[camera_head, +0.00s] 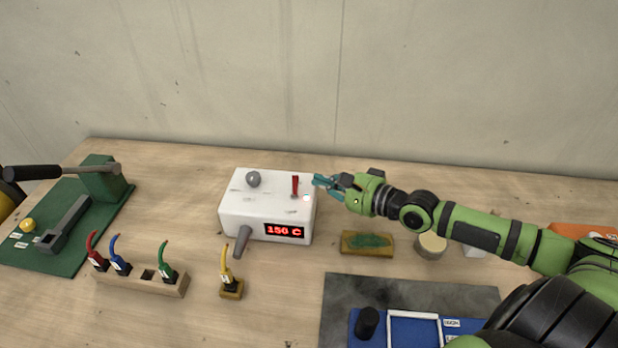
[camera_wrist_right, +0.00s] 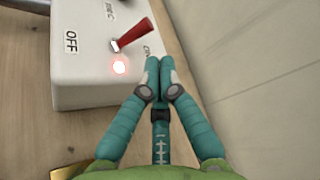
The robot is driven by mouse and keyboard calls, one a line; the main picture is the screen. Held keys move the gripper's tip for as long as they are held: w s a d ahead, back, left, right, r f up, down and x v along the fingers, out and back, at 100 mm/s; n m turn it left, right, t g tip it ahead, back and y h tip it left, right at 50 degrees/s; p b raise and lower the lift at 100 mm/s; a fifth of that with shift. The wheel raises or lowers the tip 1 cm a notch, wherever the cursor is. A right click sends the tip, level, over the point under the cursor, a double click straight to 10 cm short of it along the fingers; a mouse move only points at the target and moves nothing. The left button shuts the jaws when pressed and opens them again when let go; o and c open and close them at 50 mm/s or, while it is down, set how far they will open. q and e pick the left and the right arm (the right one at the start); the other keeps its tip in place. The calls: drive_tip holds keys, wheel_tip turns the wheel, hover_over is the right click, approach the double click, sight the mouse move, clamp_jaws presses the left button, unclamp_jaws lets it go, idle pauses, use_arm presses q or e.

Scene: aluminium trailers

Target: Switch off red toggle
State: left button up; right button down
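A white box (camera_head: 265,208) stands on the table in the head view, with a red toggle (camera_head: 295,184) on its top right part. In the right wrist view the red toggle (camera_wrist_right: 133,35) leans away from the OFF label (camera_wrist_right: 71,42), towards the side with the other label, which is partly legible as ON. A red light (camera_wrist_right: 120,67) glows beside its base. My right gripper (camera_head: 320,184) is just right of the toggle and apart from it. Its fingertips (camera_wrist_right: 159,76) are together with nothing between them. My left gripper is out of view.
The box has a grey knob (camera_head: 253,179), a grey lever (camera_head: 242,240) and a red display (camera_head: 284,231) reading 150 C. A wooden block with coloured plugs (camera_head: 140,284) stands front left. The wall is close behind.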

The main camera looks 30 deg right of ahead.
sight(295, 176)
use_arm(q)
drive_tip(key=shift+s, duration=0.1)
use_arm(e)
drive_tip(key=shift+x, duration=2.05)
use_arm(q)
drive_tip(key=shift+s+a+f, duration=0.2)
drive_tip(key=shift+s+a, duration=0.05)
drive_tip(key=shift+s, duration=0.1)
use_arm(e)
drive_tip(key=shift+s+a+r+n+t, duration=0.25)
drive_tip(key=shift+n+t, duration=0.25)
drive_tip(key=shift+n, duration=0.3)
